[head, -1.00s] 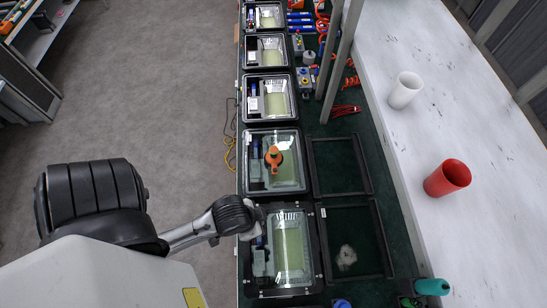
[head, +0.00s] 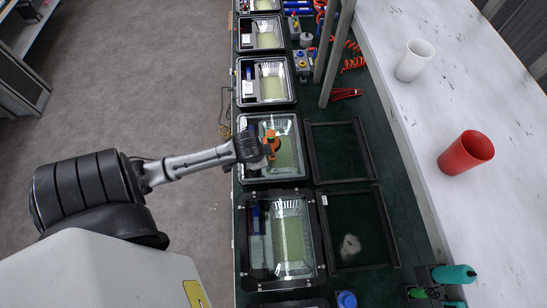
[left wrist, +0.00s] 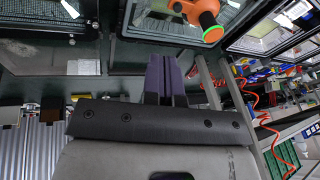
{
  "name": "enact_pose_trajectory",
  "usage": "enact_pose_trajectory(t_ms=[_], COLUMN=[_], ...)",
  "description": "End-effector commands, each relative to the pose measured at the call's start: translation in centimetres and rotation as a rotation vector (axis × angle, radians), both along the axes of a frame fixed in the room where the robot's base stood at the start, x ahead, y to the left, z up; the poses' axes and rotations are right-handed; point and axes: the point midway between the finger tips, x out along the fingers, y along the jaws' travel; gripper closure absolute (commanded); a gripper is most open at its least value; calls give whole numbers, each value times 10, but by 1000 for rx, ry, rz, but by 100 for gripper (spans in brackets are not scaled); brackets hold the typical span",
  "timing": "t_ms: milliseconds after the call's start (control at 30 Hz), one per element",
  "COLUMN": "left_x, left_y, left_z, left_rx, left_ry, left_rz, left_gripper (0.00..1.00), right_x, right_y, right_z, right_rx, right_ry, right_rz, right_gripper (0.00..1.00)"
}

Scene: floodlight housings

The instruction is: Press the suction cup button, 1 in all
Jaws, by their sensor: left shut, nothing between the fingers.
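The orange suction cup (head: 271,138) stands on the glass of the floodlight housing (head: 249,174) in the middle of the row. In the head view my left gripper (head: 264,158) is right beside it, at its lower left, and its wrist covers part of the housing. The left wrist view shows the orange suction cup (left wrist: 205,14) at the top, with a green ring at its near end. My left gripper's fingers (left wrist: 166,78) are shut and empty there, apart from the cup. I cannot make out the button clearly. My right gripper is not in view.
Another floodlight housing (head: 306,273) lies nearer, and more stand farther up the row. A white cup (head: 413,61) and a red cup (head: 466,153) stand on the white table. Grey posts (head: 341,45) rise farther back.

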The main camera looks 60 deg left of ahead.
Motion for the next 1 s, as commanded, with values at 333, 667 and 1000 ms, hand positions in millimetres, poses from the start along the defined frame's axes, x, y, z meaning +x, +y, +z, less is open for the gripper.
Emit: enact_pose_trajectory(t_ms=[333, 667, 1000], left_x=[36, 67, 72], left_y=[79, 80, 81], left_z=[-68, -54, -49], left_rx=[-453, -713, -744], left_ry=[-174, -415, -453], left_rz=[391, 599, 641], left_gripper=[100, 100, 100], right_x=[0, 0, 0], right_y=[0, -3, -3], right_z=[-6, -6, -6], right_rx=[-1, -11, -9], right_ry=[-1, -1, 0], right_rz=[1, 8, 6], right_gripper=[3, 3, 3])
